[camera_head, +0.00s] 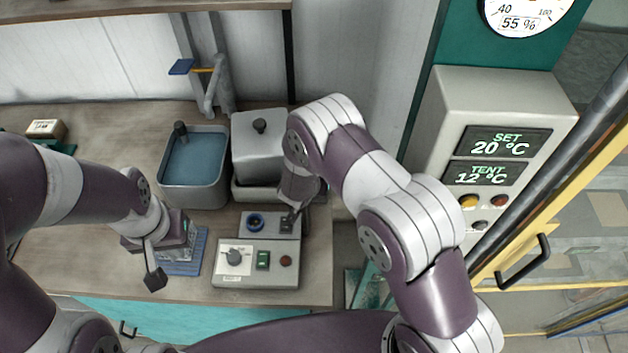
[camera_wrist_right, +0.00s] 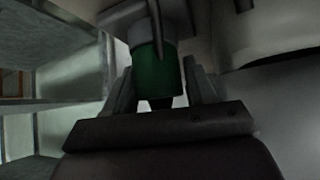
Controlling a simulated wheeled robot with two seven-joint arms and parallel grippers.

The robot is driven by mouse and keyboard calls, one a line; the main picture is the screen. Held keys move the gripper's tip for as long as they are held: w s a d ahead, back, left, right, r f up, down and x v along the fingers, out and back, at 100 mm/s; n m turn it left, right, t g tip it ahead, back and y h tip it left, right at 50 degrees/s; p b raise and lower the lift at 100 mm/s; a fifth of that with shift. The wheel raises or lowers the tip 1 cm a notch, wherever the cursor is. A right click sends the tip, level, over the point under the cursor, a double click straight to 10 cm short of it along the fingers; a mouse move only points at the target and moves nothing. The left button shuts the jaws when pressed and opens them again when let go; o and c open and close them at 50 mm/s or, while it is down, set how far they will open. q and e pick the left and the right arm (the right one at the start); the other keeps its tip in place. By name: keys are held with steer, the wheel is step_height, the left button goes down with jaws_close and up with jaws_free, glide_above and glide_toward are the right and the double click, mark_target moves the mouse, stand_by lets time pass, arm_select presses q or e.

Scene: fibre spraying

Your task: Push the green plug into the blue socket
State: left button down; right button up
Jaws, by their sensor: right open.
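The green plug (camera_wrist_right: 158,65) shows in the right wrist view as a dark green cylinder between the fingers of my right gripper (camera_wrist_right: 160,92). The fingers are apart; whether either touches the plug is hard to tell. In the head view my right gripper (camera_head: 292,212) is low over the right end of the grey panel, and I cannot make out the plug there.
A control box (camera_head: 255,278) with a knob, green switch and red button stands in front of the socket panel. Behind are a water basin (camera_head: 193,165) and a lidded grey container (camera_head: 258,150). A blue mat (camera_head: 190,262) lies under the left gripper.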

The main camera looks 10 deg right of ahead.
steer(key=c, duration=0.6)
steer(key=shift+c, duration=0.9)
steer(key=shift+r, duration=0.1)
